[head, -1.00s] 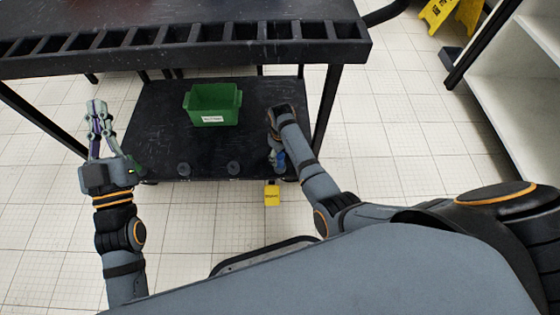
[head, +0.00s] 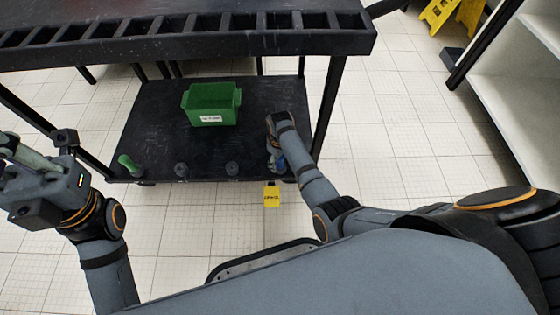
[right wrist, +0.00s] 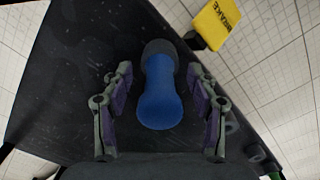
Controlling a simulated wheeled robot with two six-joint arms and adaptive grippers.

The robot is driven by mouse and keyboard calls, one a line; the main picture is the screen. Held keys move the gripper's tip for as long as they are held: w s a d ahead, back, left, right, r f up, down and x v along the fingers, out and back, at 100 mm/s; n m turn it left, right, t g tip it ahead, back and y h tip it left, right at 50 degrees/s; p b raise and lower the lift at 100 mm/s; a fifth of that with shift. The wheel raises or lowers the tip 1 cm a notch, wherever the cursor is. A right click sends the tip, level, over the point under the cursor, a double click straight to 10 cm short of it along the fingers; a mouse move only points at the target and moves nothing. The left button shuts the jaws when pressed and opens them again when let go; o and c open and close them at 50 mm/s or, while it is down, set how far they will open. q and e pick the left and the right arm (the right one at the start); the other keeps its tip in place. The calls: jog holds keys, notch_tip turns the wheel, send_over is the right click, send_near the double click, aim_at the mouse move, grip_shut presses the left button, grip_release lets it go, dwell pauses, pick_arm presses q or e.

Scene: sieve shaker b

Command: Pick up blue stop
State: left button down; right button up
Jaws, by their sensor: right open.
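The blue stop (head: 279,163) is at the front right of the black lower shelf, partly covered by my right gripper (head: 273,150) in the head view. In the right wrist view the blue stop (right wrist: 160,98) has a rounded blue body and a dark grey end. My right gripper (right wrist: 161,100) is open, with one finger on each side of the blue stop and visible gaps between. My left gripper (head: 14,160) is at the left edge of the head view, partly cut off; its jaw state is unclear.
A green bin (head: 211,104) stands on the black lower shelf (head: 160,120). A green stop (head: 129,164) and two dark stubs (head: 181,169) (head: 232,168) line the front edge. The slotted upper shelf (head: 200,50) overhangs.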

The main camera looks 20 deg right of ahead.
jog(key=shift+c, duration=0.2)
grip_shut()
dwell(0.4)
